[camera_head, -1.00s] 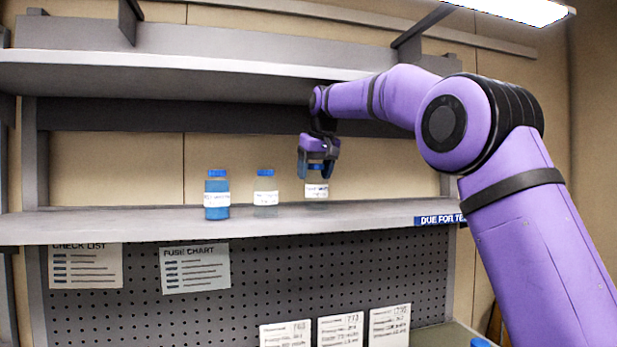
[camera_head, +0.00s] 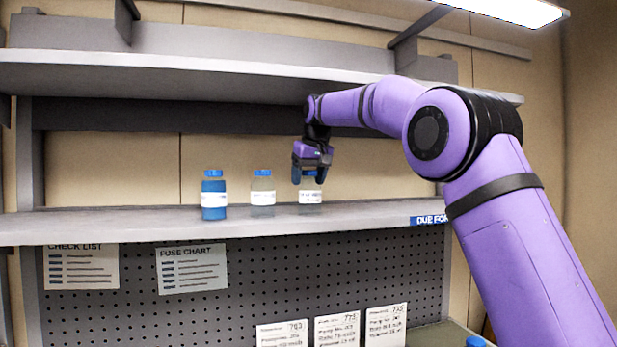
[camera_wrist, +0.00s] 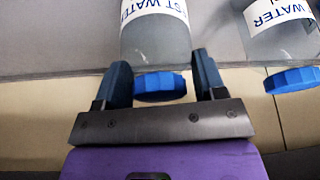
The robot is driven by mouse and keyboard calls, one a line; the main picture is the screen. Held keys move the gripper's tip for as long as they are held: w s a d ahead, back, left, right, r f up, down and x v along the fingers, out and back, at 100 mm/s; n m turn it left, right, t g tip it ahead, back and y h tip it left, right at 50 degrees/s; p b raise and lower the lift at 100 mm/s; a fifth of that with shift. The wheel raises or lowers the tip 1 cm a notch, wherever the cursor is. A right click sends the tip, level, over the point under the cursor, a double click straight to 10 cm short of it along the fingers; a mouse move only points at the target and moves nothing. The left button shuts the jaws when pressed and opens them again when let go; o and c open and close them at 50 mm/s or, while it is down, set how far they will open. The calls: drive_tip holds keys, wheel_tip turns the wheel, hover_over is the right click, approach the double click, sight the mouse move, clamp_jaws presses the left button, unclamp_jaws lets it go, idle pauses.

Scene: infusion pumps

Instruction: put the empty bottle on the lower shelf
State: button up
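Three blue-capped bottles stand upright in a row on the shelf (camera_head: 120,225) below the top one. The left bottle (camera_head: 214,187) holds blue liquid; the middle bottle (camera_head: 262,211) looks clear. The right bottle (camera_head: 310,209) also looks clear; I cannot tell for certain whether it is empty. My gripper (camera_head: 311,172) is over the right bottle. In the wrist view my gripper (camera_wrist: 162,80) is open, with a finger either side of the right bottle's (camera_wrist: 155,45) blue cap and gaps showing. The middle bottle (camera_wrist: 282,40) shows there too, labelled WATER.
The upper shelf (camera_head: 180,75) runs close above my wrist. The shelf is bare left of the blue bottle. A DUE FOR label (camera_head: 430,219) is on its front edge at right. Below is a pegboard (camera_head: 300,270) with papers. Another blue cap (camera_head: 475,342) shows at the bottom.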

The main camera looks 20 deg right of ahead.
drive_tip(key=o, duration=0.5)
drive_tip(key=shift+c, duration=0.2)
drive_tip(key=shift+s+r, duration=0.2)
drive_tip(key=shift+r, duration=0.45)
drive_tip(key=shift+s+d+r, duration=0.1)
drive_tip(key=shift+s, duration=0.25)
drive_tip(key=s+d+f, duration=0.2)
drive_tip(key=s, duration=0.8)
drive_tip(key=s+d+f+m, duration=0.1)
drive_tip(key=s+f, duration=0.1)
drive_tip(key=s, duration=0.8)
drive_tip(key=s+d+f, duration=0.2)
drive_tip(key=s, duration=0.8)
drive_tip(key=s+d+f+m+t, duration=0.1)
drive_tip(key=s+f, duration=1.3)
drive_tip(key=s, duration=0.4)
drive_tip(key=shift+d+h, duration=0.35)
drive_tip(key=shift+h, duration=0.05)
